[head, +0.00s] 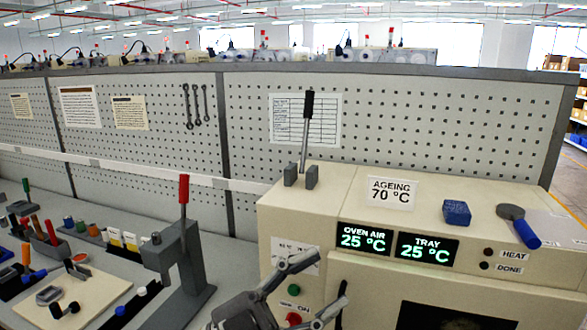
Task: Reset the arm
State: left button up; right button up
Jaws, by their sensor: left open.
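My left gripper (318,285) is at the bottom centre, in front of the cream oven's left front face. Its two fingers are spread and nothing shows between them. A lever with a black grip (308,104) stands nearly upright between two grey blocks on top of the oven (330,190). A grey press-like stand with a red-handled lever (184,190) stands on the bench to the left, its lever also upright. My gripper is apart from both levers. Which of these is the task's arm cannot be told. My right gripper does not show.
The oven front has displays reading 25 °C (364,238), a green button (294,289) and a red button partly behind my gripper. A blue block (456,212) and a blue-handled tool (520,226) lie on top. Small tools and a board (85,295) fill the left bench. A pegboard (420,120) stands behind.

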pick_arm(q)
jog(key=w+a+f+n+t+y, duration=0.4)
jog(key=a+n+t+y, duration=0.2)
jog(key=n+y, duration=0.2)
jog(key=w+a+f+n+t+y, duration=0.4)
jog(key=a+n+t+y, duration=0.25)
jog(key=n, duration=0.25)
jog(key=s+a+f+n+g+y, duration=0.2)
jog(key=a+f+g+y, duration=0.15)
jog(key=f, duration=0.35)
jog(key=s+a+f+n+g+y, duration=0.2)
jog(key=a+f+y, duration=0.15)
jog(key=f, duration=0.45)
jog(key=s+a+f+m+g, duration=0.1)
jog(key=s+a+f+g, duration=0.1)
jog(key=s+f+g, duration=0.7)
jog(key=s+a+f+g, duration=0.2)
jog(key=s+f, duration=0.5)
jog(key=s, duration=0.5)
notch_tip(320, 180, down, 32)
jog(key=s+g+b, duration=0.1)
jog(key=s+b, duration=0.1)
jog(key=b, duration=0.4)
jog(key=s+a+f+g+b, duration=0.1)
jog(key=s+a+f+b, duration=0.2)
jog(key=s+f, duration=1.3)
notch_tip(320, 180, down, 4)
jog(key=shift+s+f+m+g+b, duration=0.15)
jog(key=shift+s+m+g+b, duration=0.15)
jog(key=shift+s+m+b, duration=0.15)
